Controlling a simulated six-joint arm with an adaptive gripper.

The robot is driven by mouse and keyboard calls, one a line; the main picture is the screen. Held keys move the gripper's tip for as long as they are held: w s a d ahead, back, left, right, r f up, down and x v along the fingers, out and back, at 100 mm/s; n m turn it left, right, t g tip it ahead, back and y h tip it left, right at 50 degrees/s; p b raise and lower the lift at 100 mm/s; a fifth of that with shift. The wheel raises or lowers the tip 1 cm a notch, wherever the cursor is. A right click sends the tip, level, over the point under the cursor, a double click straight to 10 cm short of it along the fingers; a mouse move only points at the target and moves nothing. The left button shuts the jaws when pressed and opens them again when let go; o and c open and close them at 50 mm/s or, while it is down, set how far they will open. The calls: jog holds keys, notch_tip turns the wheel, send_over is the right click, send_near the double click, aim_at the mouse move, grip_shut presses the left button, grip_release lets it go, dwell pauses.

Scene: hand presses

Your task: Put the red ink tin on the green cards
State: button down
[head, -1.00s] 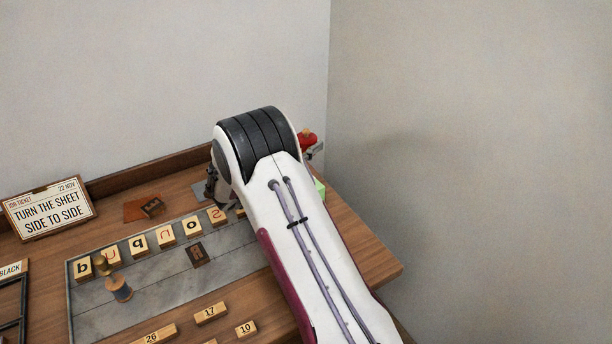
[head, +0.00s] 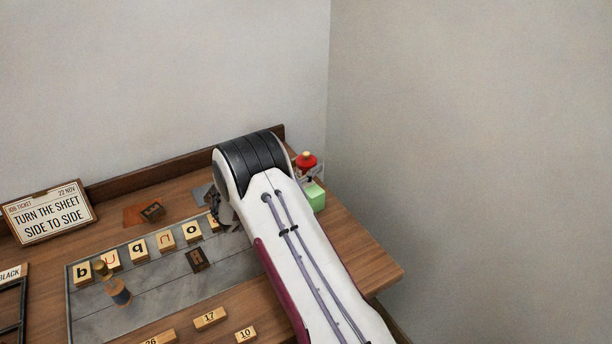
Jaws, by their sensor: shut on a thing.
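The red ink tin (head: 306,162) has a pale knob on top and shows just right of my arm's dark joint. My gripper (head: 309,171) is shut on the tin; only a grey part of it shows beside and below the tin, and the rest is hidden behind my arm. The green cards (head: 315,197) form a small light-green stack on the table, just below the tin in the picture. The tin is upright over or close behind the stack. I cannot tell whether they touch.
Letter blocks (head: 166,240) stand in a row on the grey slab (head: 160,293). A spool-like piece (head: 119,291) stands near them. Number blocks (head: 210,317) lie in front. A job ticket sign (head: 48,212) stands at left. The table's right end is clear.

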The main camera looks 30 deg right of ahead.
jog(key=shift+f, duration=1.75)
jog(key=shift+f, duration=0.15)
jog(key=c, duration=1.4)
grip_release()
jog(key=shift+o, duration=0.2)
jog(key=shift+a, duration=0.2)
jog(key=v, duration=1.1)
jog(key=shift+s+a, duration=0.2)
jog(key=shift+a, duration=0.1)
